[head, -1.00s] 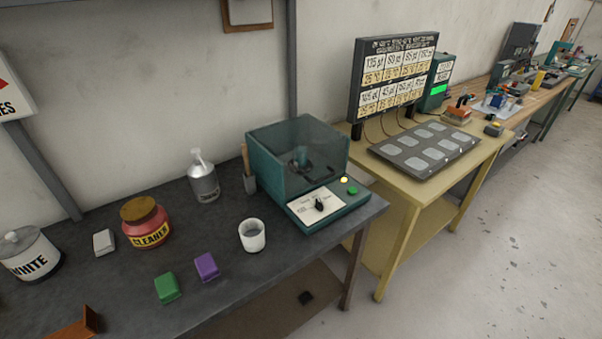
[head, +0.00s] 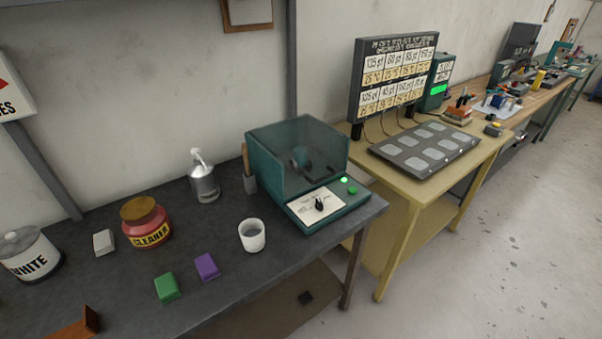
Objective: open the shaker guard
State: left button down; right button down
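The shaker (head: 328,210) is a teal machine on the right end of the dark bench. Its see-through guard (head: 298,160) is shut over the chamber. Inside, a dark clamp with a teal part shows dimly through the guard and looks tilted. The front panel has a white plate with a black knob (head: 319,204), a lit green lamp (head: 344,181) and a green button (head: 352,190). Neither of my grippers is in view.
On the dark bench (head: 205,305) stand a white cup (head: 252,236), a metal bottle (head: 203,184), a red cleaner jar (head: 146,222), a white tin (head: 30,255), and green (head: 167,287) and purple (head: 207,266) blocks. A yellow table (head: 400,188) adjoins at right.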

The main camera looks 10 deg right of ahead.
aim_at(333, 172)
jog(key=l+u, duration=0.35)
jog(key=l, duration=0.45)
jog(key=l+u, duration=0.35)
jog(key=l, duration=0.45)
